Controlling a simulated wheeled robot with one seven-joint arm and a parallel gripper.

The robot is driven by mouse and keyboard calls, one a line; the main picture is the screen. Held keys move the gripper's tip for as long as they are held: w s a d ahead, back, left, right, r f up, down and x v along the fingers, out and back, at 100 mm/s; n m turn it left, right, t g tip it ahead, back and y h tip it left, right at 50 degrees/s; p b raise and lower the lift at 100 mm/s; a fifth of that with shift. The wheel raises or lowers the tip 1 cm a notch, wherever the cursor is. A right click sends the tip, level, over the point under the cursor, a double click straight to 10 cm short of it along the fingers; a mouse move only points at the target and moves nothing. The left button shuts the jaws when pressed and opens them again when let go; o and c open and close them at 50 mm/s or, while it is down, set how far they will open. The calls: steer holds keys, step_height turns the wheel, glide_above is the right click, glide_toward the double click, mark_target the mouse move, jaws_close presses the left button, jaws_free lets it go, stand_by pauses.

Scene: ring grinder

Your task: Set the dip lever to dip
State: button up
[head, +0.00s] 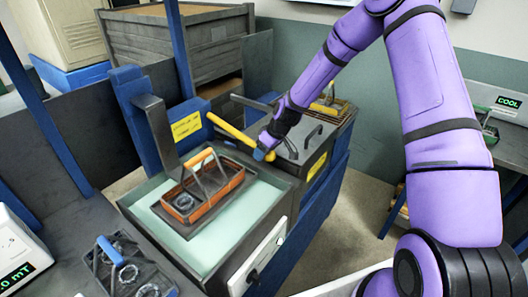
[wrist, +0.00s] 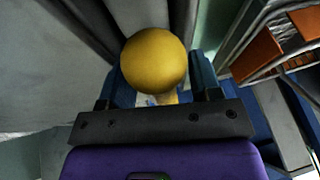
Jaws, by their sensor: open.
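The dip lever is a yellow bar (head: 232,131) in the head view, slanting down to the right above the back of the tank. Its rounded yellow knob (wrist: 154,60) fills the upper middle of the wrist view. My gripper (head: 264,154) is at the lever's lower right end. Its blue fingers are open, one on each side of the knob in the wrist view (wrist: 158,88); I cannot tell whether they touch it. An orange basket (head: 218,186) holding a ring sits on a dark tray over the tank (head: 150,220) of pale liquid. The basket's handle stands up.
A dark post (head: 157,135) on a blue column rises behind the basket. A grey lidded box (head: 305,142) stands behind my gripper. A dark rack with rings (head: 125,272) is at lower left. Open floor lies right of the tank.

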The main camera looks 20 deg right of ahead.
steer(key=c, duration=1)
steer(key=r+g+h, duration=0.1)
steer(key=r, duration=0.3)
steer(key=r+g+h, duration=0.1)
steer(key=r, duration=0.4)
steer(key=r+g+h, duration=0.1)
steer(key=r, duration=0.3)
steer(key=shift+w+a+r+g, duration=0.15)
steer(key=shift+w+g, duration=0.05)
steer(key=shift+g, duration=0.2)
steer(key=w+a+r+g+h, duration=0.1)
steer(key=w+a+r, duration=0.1)
steer(key=r, duration=0.7)
steer(key=shift+w+a+r+m+g, duration=0.25)
steer(key=shift+w+r+m+g, duration=0.15)
steer(key=shift+w, duration=0.4)
steer(key=shift+w+a+r, duration=0.2)
steer(key=shift+w+r, duration=0.05)
steer(key=shift+r, duration=0.2)
steer(key=shift+w+a+r, duration=0.15)
steer(key=shift+w+r, duration=0.1)
steer(key=shift+r, duration=0.15)
steer(key=o, duration=1)
